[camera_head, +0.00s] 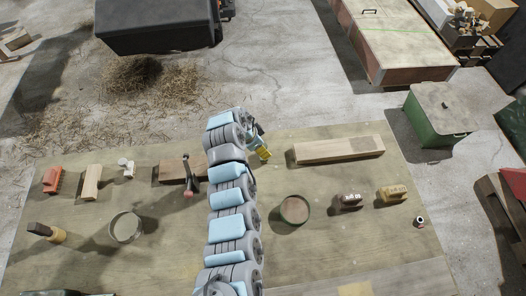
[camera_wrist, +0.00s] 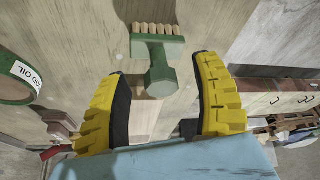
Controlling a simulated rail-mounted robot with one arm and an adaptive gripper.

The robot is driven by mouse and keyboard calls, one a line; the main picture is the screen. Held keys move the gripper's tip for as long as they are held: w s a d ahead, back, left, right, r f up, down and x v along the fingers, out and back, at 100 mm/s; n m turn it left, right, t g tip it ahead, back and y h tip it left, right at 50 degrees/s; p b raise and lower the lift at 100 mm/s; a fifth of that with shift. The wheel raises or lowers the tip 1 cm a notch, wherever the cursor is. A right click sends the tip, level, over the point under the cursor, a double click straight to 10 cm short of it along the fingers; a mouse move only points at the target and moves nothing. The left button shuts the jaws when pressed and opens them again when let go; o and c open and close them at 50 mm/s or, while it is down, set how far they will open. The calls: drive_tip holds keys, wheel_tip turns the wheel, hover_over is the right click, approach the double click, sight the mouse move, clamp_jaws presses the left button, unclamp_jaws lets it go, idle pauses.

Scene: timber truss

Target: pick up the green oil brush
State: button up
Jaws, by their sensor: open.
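The green oil brush (camera_wrist: 158,62) shows in the wrist view, with a green handle and block and a row of pale bristles pointing to the top of the picture. My gripper (camera_wrist: 157,78) is open, with one yellow, black-padded finger on each side of the brush handle. Gaps show between the handle and both fingers. In the head view, a yellow part of my gripper (camera_head: 262,153) shows beside the arm. I cannot make out the brush there; my arm covers part of the table.
A green-rimmed tin labelled oil (camera_wrist: 18,78) is at the left of the wrist view. In the head view, a timber beam (camera_head: 338,150) lies right of my gripper, with a round tin (camera_head: 295,209) nearer. A hammer (camera_head: 188,178) and small blocks lie left of the arm.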

drive_tip(key=shift+x, duration=1.2)
drive_tip(key=shift+c, duration=0.4)
clamp_jaws()
